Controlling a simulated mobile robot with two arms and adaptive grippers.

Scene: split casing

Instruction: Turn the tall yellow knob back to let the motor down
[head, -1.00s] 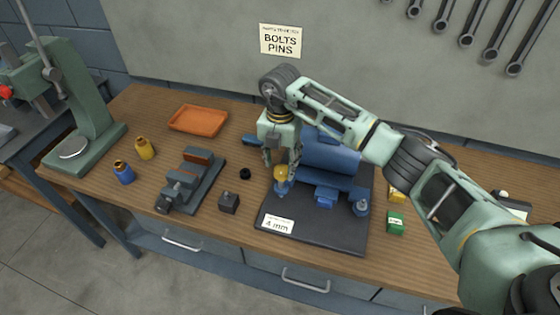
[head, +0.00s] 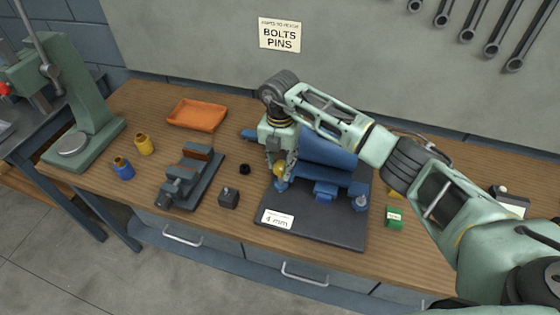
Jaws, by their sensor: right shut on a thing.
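The yellow knob (head: 279,169) stands on a blue post at the left front of the blue motor casing. My right gripper (head: 278,162) points down over it and is shut on the knob, hiding part of it. The blue motor (head: 327,155) sits on a dark base plate (head: 320,228) with a "4 mm" label at its front left; my right arm covers its top. My left gripper is not in the head view.
A small dark block (head: 229,198), a black knob (head: 245,169) and a grey vise (head: 190,178) stand left of the plate. An orange tray (head: 197,115) lies behind. A green box (head: 394,217) stands to the right. Yellow (head: 144,144) and blue (head: 123,168) bottles stand far left.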

